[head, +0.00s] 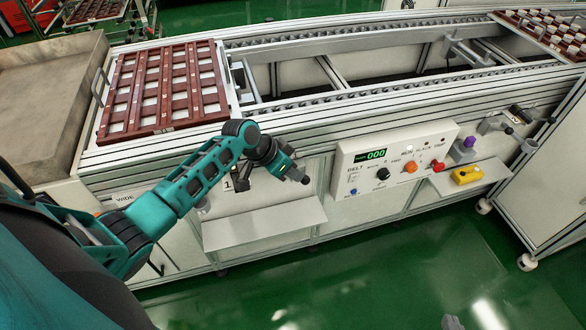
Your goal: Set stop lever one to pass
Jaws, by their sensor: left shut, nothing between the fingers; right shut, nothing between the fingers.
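My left gripper (299,177) is shut and empty, in front of the conveyor's front panel, just left of the control box. A plate marked "1" (228,185) is on the panel beside and below my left wrist. I cannot make out stop lever one clearly; my arm and gripper cover much of the panel there. A lever with a purple knob (469,142) stands at the right end of the front panel, apart from both grippers. The small grey tip of my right gripper (452,322) shows at the bottom edge, far from the panel.
The control box (395,165) has a "000" display, knobs and buttons. A grey shelf (262,222) juts out below my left gripper. A brown tray (163,88) lies on the conveyor's left; another tray (545,35) is far right. A yellow item (467,175) sits on the right shelf.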

